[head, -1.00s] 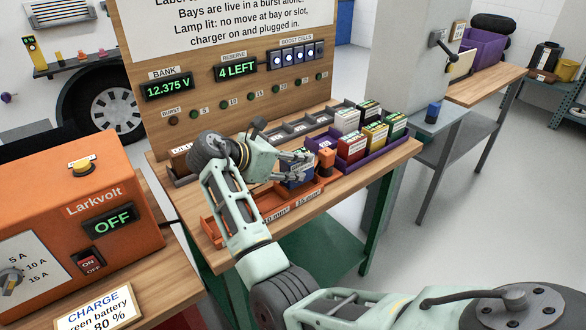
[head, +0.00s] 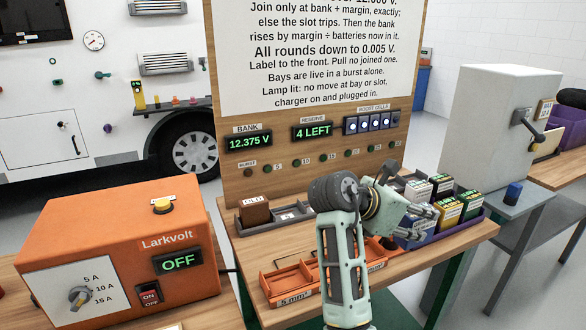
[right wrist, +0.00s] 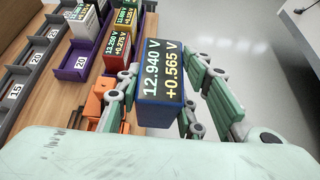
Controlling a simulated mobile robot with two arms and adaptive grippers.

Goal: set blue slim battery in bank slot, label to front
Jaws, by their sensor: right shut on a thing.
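My right gripper (head: 424,219) is shut on the blue slim battery (right wrist: 163,85) and holds it at the front of the purple tray in the head view. In the right wrist view the battery's top reads 12.940 V and +0.565 V, and it sits between my fingers (right wrist: 163,92). In the head view the blue battery (head: 412,238) is partly hidden by my gripper. The grey bank slot row (head: 290,216) lies along the board's foot; its left slot holds a brown battery (head: 254,210). My arm hides part of the row. My left gripper is not in view.
The bank display (head: 250,141) reads 12.375 V and the reserve display (head: 318,131) 4 LEFT. A purple tray (right wrist: 72,66) holds several batteries. An orange tray (head: 283,290) lies at the bench front. The orange charger (head: 120,245) at left reads OFF.

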